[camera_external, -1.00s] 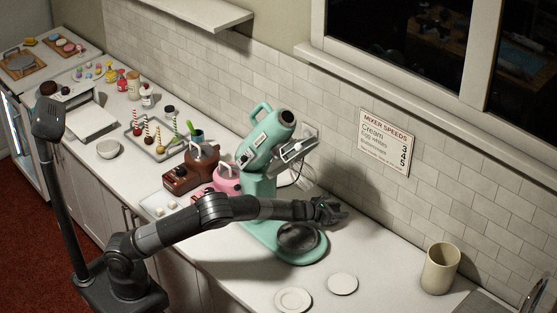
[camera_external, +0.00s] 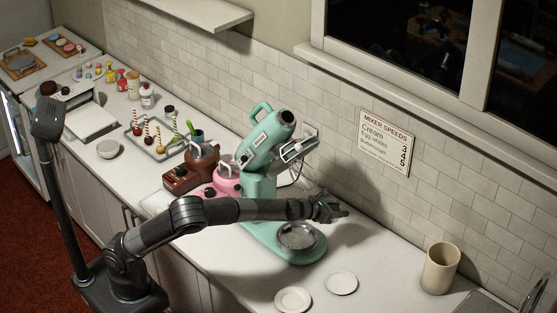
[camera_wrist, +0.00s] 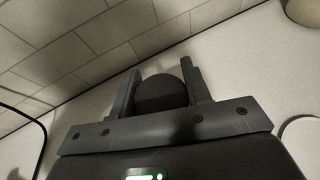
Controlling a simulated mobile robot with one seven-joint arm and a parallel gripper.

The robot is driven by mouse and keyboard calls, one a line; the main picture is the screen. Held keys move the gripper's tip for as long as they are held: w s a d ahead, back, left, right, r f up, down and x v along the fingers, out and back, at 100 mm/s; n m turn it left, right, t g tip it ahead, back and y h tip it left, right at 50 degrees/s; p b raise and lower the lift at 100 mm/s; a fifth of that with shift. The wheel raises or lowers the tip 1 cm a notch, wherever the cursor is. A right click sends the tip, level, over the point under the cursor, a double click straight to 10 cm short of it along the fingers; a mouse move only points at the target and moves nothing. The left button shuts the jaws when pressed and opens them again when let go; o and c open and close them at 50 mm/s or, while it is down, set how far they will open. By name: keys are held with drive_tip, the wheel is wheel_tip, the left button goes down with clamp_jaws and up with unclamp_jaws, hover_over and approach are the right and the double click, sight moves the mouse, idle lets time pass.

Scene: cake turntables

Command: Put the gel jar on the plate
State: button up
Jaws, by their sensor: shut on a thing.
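My gripper (camera_external: 333,208) is at the end of my outstretched arm, above the counter beside the mint-green stand mixer. In the wrist view my gripper (camera_wrist: 162,75) has its two fingers on either side of a dark, round-topped thing (camera_wrist: 160,93), which I take to be the gel jar; its lower part is hidden. The jar cannot be made out in the external view. Two pale round dishes lie on the counter at the front: a rimmed plate (camera_external: 293,300) and a flatter disc (camera_external: 342,283). Both are apart from my gripper.
The mint-green mixer (camera_external: 264,145) with its metal bowl (camera_external: 297,236) stands close to my arm. A cream canister (camera_external: 440,268) stands to the right. The tiled wall (camera_external: 330,125) runs behind. Counter between gripper and canister is clear.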

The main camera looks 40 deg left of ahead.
drive_tip(key=shift+s+d+r, duration=0.2)
drive_tip(key=shift+s+d, duration=0.05)
drive_tip(key=shift+s, duration=0.05)
drive_tip(key=s+d+r+m+g+h, duration=0.1)
drive_tip(key=s+d+m+g+h, duration=0.2)
drive_tip(key=s+d, duration=1.9)
drive_tip(key=t, duration=0.1)
hover_over(347, 283)
drive_tip(key=shift+h, duration=0.3)
wheel_tip(347, 283, down, 7)
drive_tip(key=shift+w, duration=0.1)
drive_tip(key=shift+f, duration=1.95)
drive_tip(key=shift+f, duration=0.1)
drive_tip(key=o, duration=1)
